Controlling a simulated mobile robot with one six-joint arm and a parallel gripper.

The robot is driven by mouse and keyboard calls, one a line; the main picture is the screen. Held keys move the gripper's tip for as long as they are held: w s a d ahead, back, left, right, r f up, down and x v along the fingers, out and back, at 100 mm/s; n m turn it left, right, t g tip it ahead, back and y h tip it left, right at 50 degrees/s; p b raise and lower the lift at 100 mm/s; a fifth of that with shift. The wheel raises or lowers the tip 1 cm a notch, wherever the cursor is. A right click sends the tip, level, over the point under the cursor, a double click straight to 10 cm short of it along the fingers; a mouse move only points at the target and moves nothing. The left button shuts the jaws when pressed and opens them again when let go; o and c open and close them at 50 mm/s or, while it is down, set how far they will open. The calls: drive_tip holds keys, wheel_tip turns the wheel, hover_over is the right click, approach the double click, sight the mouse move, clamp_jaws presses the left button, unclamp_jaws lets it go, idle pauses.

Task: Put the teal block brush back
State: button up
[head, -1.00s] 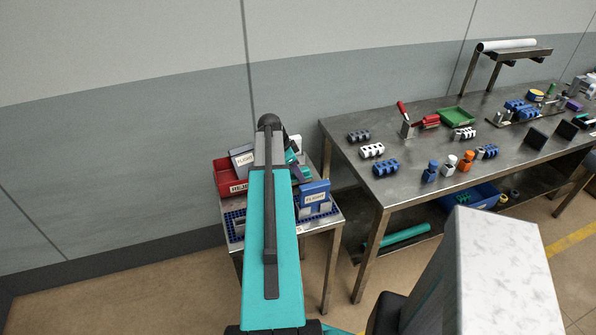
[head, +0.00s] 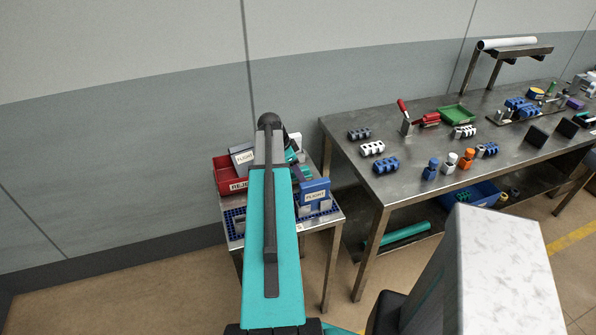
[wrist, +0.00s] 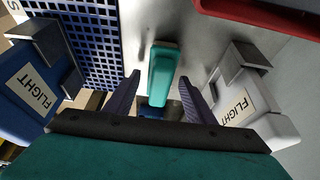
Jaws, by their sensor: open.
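A teal block, likely the teal block brush (wrist: 161,66), shows in the wrist view on a grey metal surface. A blue part shows just below it in the picture; I cannot tell if the two are joined. My gripper (wrist: 158,80) is open, its two dark fingers apart to the left and right of the teal block. I cannot tell whether either finger touches it. In the head view my own arm covers most of this spot on the small side table.
Boxes labelled FLIGHT stand close on both sides, a blue one (wrist: 30,95) and a white one (wrist: 250,100). A blue grid mat (wrist: 85,45) lies at left, a red bin (head: 230,178) behind. A long metal bench (head: 350,150) with several blocks stands at right.

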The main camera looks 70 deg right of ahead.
drive_tip(key=shift+r, duration=0.15)
drive_tip(key=b+v, duration=0.4)
drive_tip(key=v, duration=0.9)
drive_tip(key=shift+r, duration=0.25)
drive_tip(key=shift+w+a, duration=0.1)
idle(0.7)
